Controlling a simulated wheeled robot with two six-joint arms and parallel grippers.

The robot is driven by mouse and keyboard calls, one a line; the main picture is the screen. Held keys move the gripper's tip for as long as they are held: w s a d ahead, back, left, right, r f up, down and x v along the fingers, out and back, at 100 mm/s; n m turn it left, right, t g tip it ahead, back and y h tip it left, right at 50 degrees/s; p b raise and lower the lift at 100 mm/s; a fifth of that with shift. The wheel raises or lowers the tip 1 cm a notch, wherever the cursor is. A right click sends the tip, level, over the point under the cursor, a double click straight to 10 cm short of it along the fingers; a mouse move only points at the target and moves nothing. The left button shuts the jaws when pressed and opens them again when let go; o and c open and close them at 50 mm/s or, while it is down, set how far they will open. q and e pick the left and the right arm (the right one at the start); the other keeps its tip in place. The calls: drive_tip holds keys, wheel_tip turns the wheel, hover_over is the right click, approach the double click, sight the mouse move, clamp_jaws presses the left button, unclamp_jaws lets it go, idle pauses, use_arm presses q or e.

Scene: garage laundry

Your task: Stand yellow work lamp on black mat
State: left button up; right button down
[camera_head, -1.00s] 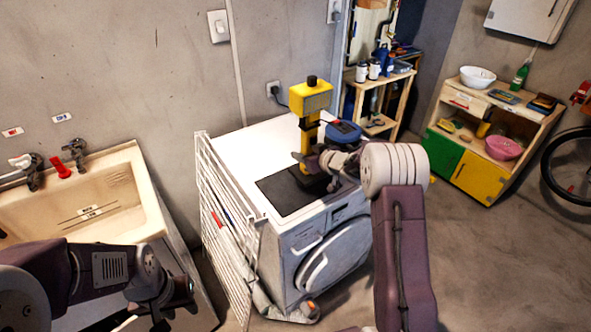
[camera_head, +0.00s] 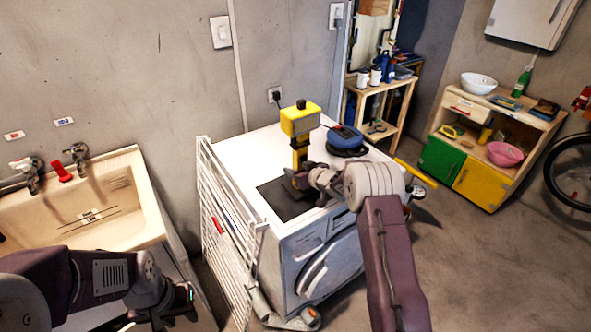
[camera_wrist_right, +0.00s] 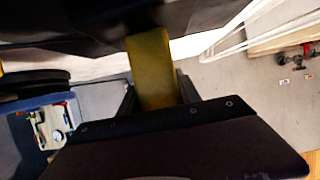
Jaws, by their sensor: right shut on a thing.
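The yellow work lamp (camera_head: 301,119) is upright in the head view, with a boxy yellow head on a yellow post. My right gripper (camera_head: 300,179) is shut on the lower part of its post, which shows between the fingers in the right wrist view (camera_wrist_right: 152,68). The black mat (camera_head: 277,204) lies on the white washing machine's top. The lamp is over the mat's back right part. The gripper hides the lamp's foot, so I cannot tell whether it touches the mat. My left gripper (camera_head: 180,303) is low in front of the sink, apart from the lamp; its jaw opening is unclear.
A round blue-and-black item (camera_head: 345,140) sits on the washing machine (camera_head: 240,155), right of the lamp. A white drying rack (camera_head: 222,225) stands against its left side. The sink (camera_head: 140,215) is further left. A yellow bar (camera_head: 416,173) sticks out at the right.

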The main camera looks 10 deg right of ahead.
drive_tip(key=c, duration=0.8)
unclamp_jaws()
drive_tip(key=shift+c, duration=0.2)
drive_tip(key=shift+s+d+r, duration=0.1)
drive_tip(key=shift+s+r, duration=0.05)
drive_tip(key=shift+r, duration=0.1)
drive_tip(key=v, duration=1.1)
drive_tip(key=shift+s, duration=0.3)
drive_tip(key=shift+d+r, duration=0.1)
drive_tip(key=shift+r, duration=0.05)
